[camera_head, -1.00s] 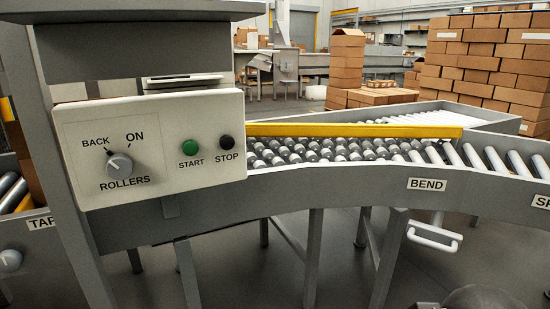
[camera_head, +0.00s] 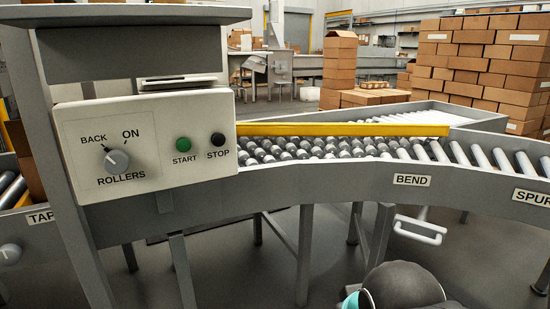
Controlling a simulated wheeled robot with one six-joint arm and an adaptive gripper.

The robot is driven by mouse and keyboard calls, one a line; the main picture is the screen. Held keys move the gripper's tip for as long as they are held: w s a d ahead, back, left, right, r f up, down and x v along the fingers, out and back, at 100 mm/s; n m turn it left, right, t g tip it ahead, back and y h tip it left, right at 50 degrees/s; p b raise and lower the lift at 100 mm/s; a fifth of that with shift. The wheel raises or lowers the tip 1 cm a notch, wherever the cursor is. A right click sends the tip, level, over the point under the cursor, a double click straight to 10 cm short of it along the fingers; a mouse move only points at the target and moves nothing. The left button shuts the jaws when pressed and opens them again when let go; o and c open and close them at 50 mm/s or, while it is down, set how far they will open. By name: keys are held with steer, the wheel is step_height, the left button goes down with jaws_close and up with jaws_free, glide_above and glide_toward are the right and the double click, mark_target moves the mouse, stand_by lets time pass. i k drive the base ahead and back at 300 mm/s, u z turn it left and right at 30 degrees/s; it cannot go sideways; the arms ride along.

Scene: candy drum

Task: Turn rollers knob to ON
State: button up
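The rollers knob (camera_head: 116,161) is a round grey dial on the left of a white control panel (camera_head: 210,105). Its dark pointer aims up and left, toward the BACK label (camera_head: 93,139). The ON label (camera_head: 131,134) is above and right of the knob. A green START button (camera_head: 183,145) and a dark STOP button (camera_head: 218,139) are on the panel's right side. A dark rounded part of my arm with a teal edge shows at the bottom, right of centre. My gripper is not in view, and nothing touches the knob.
A grey roller conveyor marked BEND (camera_head: 412,180) runs right from the panel, with a yellow bar (camera_head: 340,130) along it. A grey post (camera_head: 62,150) stands left of the panel, and a shelf (camera_head: 130,15) overhangs it. Stacked cartons (camera_head: 485,60) stand behind. Space before the panel is clear.

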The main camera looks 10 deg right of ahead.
mark_target(116, 162)
steer(key=z, duration=1.9)
steer(key=k, duration=0.65)
steer(key=u, duration=1.5)
